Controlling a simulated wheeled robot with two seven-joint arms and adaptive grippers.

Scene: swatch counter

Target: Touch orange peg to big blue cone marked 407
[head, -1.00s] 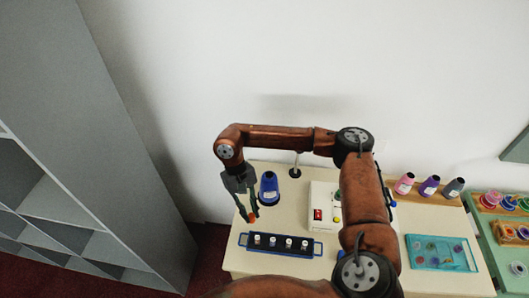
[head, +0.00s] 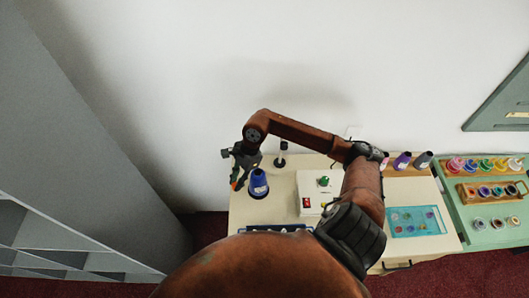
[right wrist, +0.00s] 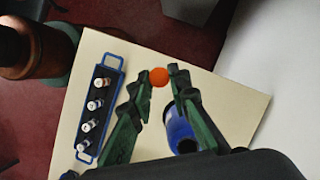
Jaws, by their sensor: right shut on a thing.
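The orange peg (right wrist: 159,77) is pinched between the fingertips of my right gripper (right wrist: 162,82), which is shut on it. In the head view the right gripper (head: 236,180) hangs just left of the blue cone (head: 259,183), with a bit of orange at its tips. The blue cone stands upright near the table's left edge, with a pale label too small to read. In the right wrist view the cone (right wrist: 178,128) is partly hidden behind a finger. The peg and cone look apart there. My left gripper is not in view.
More cones and a teal tray (head: 414,221) lie farther right.

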